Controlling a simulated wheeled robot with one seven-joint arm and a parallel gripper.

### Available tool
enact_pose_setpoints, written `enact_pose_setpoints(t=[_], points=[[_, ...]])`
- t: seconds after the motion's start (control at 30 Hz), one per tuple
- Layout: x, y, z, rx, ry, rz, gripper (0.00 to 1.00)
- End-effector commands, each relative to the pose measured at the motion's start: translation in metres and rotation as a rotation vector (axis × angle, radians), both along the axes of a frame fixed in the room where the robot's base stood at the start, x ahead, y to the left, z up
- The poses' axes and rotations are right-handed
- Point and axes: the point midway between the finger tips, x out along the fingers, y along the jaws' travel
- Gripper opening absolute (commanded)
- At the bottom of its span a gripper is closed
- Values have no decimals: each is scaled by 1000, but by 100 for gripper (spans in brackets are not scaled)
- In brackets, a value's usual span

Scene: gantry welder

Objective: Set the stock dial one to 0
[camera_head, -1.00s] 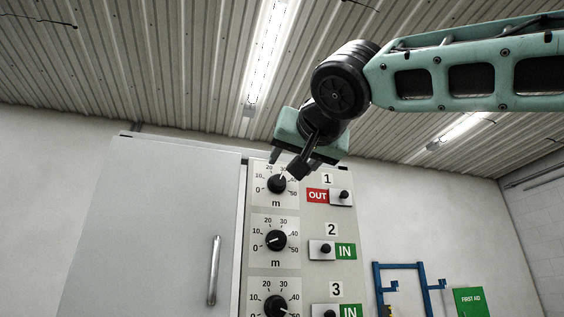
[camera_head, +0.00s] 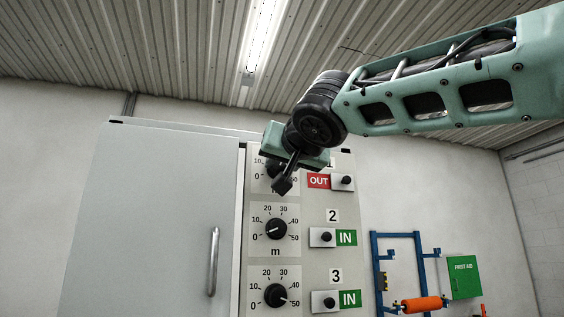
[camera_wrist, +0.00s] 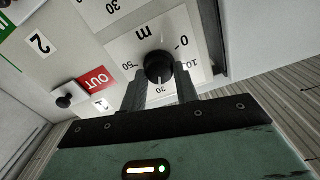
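Stock dial one is a black round knob on a white scale plate beside the red OUT label. It shows beyond my fingers in the wrist view (camera_wrist: 159,66), upside down, with its white mark towards 30. In the head view (camera_head: 274,172) my gripper partly covers it, hiding its pointer. My gripper (camera_wrist: 161,84) is open, with its two fingers apart on either side of the knob in the wrist picture. I cannot tell whether they touch it. In the head view the fingers (camera_head: 282,186) reach in front of the dial's lower part.
Below are dial two (camera_head: 276,229) and dial three (camera_head: 275,295), with small switches and green IN labels to their right. A grey cabinet door (camera_head: 155,220) with a vertical handle (camera_head: 213,262) is at left. A blue rack (camera_head: 398,270) and a first aid box (camera_head: 464,277) stand at right.

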Motion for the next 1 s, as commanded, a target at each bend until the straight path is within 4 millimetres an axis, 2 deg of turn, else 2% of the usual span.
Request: enact_pose_setpoints(t=[0.03,0.07,0.47,0.67,1.0], points=[[0,0,0,0,0,-1,13],[0,0,0,0,0,-1,7],[0,-1,-1,-51,-14,-1,8],[1,-1,-2,-169,-48,-3,8],[0,0,-2,-468,-133,-3,8]])
